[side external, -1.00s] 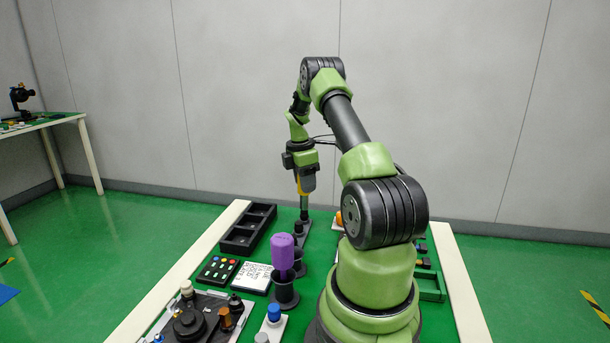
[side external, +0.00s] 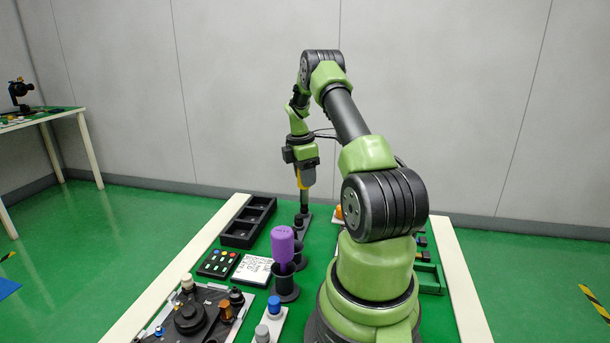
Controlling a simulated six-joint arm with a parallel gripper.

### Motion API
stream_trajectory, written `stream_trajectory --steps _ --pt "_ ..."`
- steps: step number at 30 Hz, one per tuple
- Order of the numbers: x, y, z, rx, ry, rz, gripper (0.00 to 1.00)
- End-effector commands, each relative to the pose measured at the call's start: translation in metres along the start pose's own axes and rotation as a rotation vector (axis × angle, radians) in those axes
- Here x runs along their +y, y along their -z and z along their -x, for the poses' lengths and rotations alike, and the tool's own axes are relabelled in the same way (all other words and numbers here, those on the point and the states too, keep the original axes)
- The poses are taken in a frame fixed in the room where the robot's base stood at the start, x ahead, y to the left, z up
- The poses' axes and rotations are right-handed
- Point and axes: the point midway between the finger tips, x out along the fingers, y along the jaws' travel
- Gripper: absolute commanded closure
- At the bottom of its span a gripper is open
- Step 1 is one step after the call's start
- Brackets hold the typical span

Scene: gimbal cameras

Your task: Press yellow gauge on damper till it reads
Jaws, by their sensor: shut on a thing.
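My gripper (side external: 304,186) points straight down at the far middle of the green table, seen small from behind. A yellow part (side external: 304,184), which looks like the gauge, shows at its jaws, and the gripper is shut on it. A dark upright piece (side external: 304,206) sits directly below, over a small dark base; it may be the damper. I cannot tell whether the gauge touches it. The gauge's reading is too small to see.
A black compartment tray (side external: 238,237) lies left of the gripper. Nearer are a button panel (side external: 218,263), a white printed card (side external: 252,269), a purple-topped dark holder (side external: 285,283) and a black device plate (side external: 213,303). Green trays (side external: 428,281) lie right of my arm.

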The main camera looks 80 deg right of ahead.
Motion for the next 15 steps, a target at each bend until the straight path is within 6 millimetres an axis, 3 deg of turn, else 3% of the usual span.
stream_trajectory --steps 15 --pt "0.0001 0.0005 -0.0041 0.000 0.000 0.000 0.87"
